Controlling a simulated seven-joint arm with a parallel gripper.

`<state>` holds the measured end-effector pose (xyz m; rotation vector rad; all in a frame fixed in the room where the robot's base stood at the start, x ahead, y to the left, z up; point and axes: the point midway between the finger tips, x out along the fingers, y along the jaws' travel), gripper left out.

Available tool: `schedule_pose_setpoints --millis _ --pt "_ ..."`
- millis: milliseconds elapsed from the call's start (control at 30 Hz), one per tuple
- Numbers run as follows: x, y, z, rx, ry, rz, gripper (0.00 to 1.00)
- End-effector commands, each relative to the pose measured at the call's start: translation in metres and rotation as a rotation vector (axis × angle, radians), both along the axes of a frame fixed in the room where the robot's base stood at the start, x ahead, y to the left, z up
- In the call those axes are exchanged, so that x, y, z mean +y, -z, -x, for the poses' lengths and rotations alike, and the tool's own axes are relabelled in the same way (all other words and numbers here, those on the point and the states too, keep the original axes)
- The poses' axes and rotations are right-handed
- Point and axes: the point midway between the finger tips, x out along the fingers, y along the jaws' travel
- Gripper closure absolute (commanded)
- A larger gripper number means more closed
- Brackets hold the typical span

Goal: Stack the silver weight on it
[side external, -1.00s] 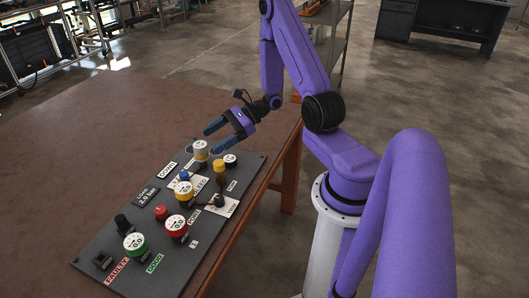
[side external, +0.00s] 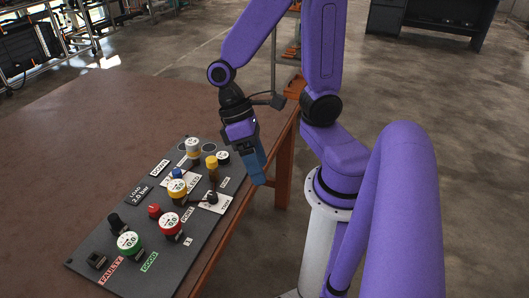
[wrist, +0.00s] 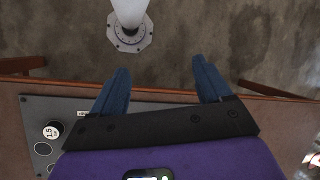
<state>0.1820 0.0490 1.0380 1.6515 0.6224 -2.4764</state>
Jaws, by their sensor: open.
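Round white-faced pieces with yellow (side external: 177,187), red (side external: 170,222) and green (side external: 129,241) rims stand nearer. Which piece is "it" cannot be told. My gripper (side external: 257,172) points down beside the panel's right edge, near the table edge, to the right of the silver-topped piece and apart from it. In the wrist view my gripper (wrist: 161,68) is open, with nothing between its blue fingers.
The panel also carries a yellow knob (side external: 211,162), a blue knob (side external: 177,173), a red knob (side external: 154,210) and labels. The brown table (side external: 90,150) is clear to the left.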

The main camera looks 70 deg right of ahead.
Motion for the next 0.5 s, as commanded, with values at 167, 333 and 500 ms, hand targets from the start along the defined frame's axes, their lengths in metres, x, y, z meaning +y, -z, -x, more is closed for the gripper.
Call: schedule_pose_setpoints --millis 167,333,500 --pt "-0.001 -0.014 0.013 -0.224 -0.356 0.003 0.22" --pt "0.001 -0.026 0.017 -0.39 -0.592 -0.019 0.22" --pt "0.004 -0.033 0.018 -0.468 -0.697 -0.035 0.22"
